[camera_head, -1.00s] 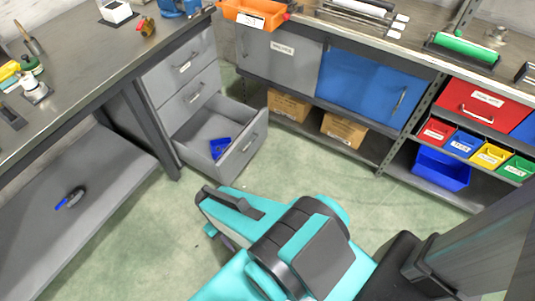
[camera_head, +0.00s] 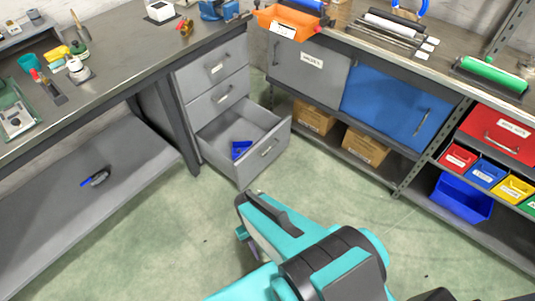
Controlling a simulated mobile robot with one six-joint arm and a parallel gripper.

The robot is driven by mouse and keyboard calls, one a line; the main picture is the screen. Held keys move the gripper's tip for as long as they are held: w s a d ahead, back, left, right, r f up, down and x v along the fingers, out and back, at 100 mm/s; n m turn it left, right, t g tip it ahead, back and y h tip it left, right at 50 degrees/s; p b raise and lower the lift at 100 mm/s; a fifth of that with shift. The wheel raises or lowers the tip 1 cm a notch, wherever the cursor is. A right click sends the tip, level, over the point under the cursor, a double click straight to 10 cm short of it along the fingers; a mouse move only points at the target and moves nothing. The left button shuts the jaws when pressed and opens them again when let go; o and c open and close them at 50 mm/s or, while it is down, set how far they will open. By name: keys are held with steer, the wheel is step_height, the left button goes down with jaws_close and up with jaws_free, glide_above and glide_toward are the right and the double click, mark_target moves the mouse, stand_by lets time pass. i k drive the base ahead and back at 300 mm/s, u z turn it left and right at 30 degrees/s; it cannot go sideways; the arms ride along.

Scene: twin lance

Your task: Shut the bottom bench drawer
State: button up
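The bottom bench drawer (camera_head: 262,156) is grey and stands pulled out from the drawer unit under the left bench. A small blue object (camera_head: 241,149) lies inside it. The two drawers above, the middle one (camera_head: 222,97) and the top one (camera_head: 213,66), are shut. My teal and black arm reaches in from the bottom of the view, in front of the open drawer and apart from it. My gripper's fingertips cannot be made out; the arm hides that end.
A grey lower shelf (camera_head: 80,205) with a dark tool with a blue end (camera_head: 96,178) is at left. Cardboard boxes (camera_head: 365,146) and a blue bin (camera_head: 462,198) stand under the right bench. Green floor (camera_head: 200,245) is clear before the drawer.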

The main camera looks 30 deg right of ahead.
mark_target(245, 120)
steer(key=z, duration=0.3)
steer(key=i, duration=0.85)
steer(key=z, duration=0.6)
steer(key=k, duration=0.5)
steer(key=z, duration=1.3)
steer(key=k, duration=0.1)
steer(key=u, duration=2.6)
steer(key=i, duration=0.15)
steer(key=u, duration=0.15)
